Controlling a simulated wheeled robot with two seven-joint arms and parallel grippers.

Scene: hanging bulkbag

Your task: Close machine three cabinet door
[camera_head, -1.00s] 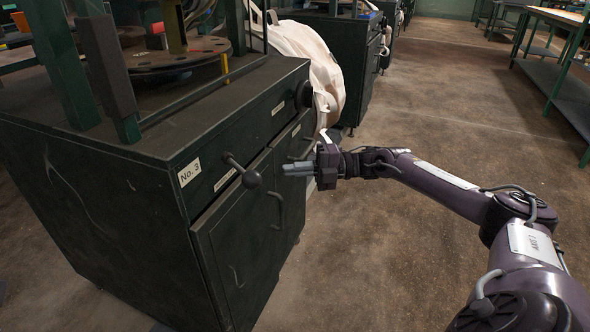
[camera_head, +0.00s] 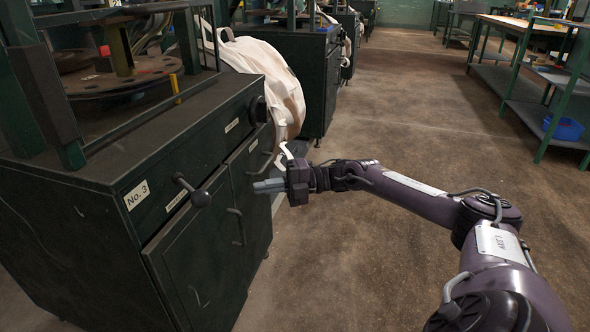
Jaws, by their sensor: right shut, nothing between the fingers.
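The dark green cabinet of machine three (camera_head: 75,235) fills the left side, with a "No. 3" label on its top front corner. Its near door (camera_head: 192,262) stands slightly out from the frame at its left edge, and a second door (camera_head: 250,190) sits beyond it. My right gripper (camera_head: 257,186) is shut and empty. It points left at the cabinet front, near the handles; whether it touches anything I cannot tell. My left gripper is out of view.
A ball-ended lever (camera_head: 199,197) sticks out from the cabinet front above the doors. A white bulk bag (camera_head: 265,75) bulges past the cabinet's far end. Workbenches (camera_head: 530,100) stand at the right, one with a blue bin (camera_head: 564,128). The aisle floor between is clear.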

